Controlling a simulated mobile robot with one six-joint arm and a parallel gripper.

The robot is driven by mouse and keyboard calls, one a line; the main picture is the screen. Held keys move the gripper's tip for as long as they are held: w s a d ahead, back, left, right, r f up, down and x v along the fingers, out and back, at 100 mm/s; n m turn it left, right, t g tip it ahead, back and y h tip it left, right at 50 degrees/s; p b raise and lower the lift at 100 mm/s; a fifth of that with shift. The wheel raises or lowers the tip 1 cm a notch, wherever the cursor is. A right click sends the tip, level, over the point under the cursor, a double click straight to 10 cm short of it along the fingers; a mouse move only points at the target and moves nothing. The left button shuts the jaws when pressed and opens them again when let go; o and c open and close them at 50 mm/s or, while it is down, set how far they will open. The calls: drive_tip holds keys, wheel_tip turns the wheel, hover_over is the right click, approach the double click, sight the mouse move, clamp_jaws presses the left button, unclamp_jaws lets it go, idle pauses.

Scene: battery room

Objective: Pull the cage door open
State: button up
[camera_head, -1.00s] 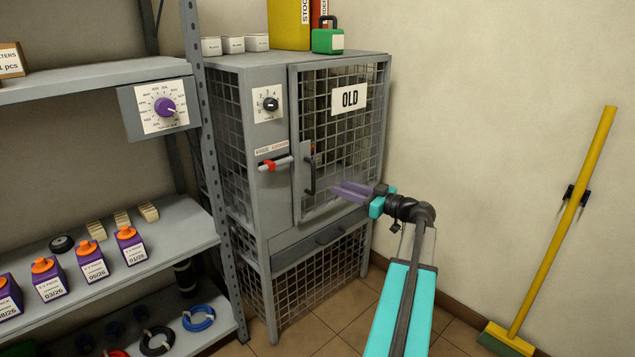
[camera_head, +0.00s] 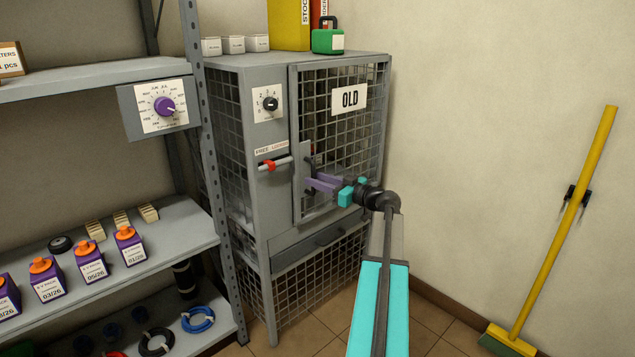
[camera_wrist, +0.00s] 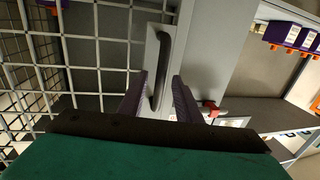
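The cage door (camera_head: 347,130) is a grey-framed wire mesh door with an "OLD" sign, and it stands shut in the grey cabinet. Its dark upright handle (camera_head: 309,166) is on the left edge of the door, partly hidden behind my gripper. My gripper (camera_head: 311,184) has purple fingers and reaches the handle from the right. In the wrist view, my gripper (camera_wrist: 159,92) is open, with one finger on each side of the handle (camera_wrist: 162,68). A clear gap shows on the right side; whether the left finger touches is hard to tell.
A latch bar with a red part (camera_head: 272,165) sits left of the handle, below a black dial (camera_head: 270,104). A drawer (camera_head: 322,240) is under the door. A shelf unit (camera_head: 218,200) stands at left. A yellow broom (camera_head: 565,225) leans on the right wall.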

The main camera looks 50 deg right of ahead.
drive_tip(key=shift+c, duration=0.3)
clamp_jaws()
drive_tip(key=shift+a, duration=0.1)
drive_tip(key=shift+s, duration=0.1)
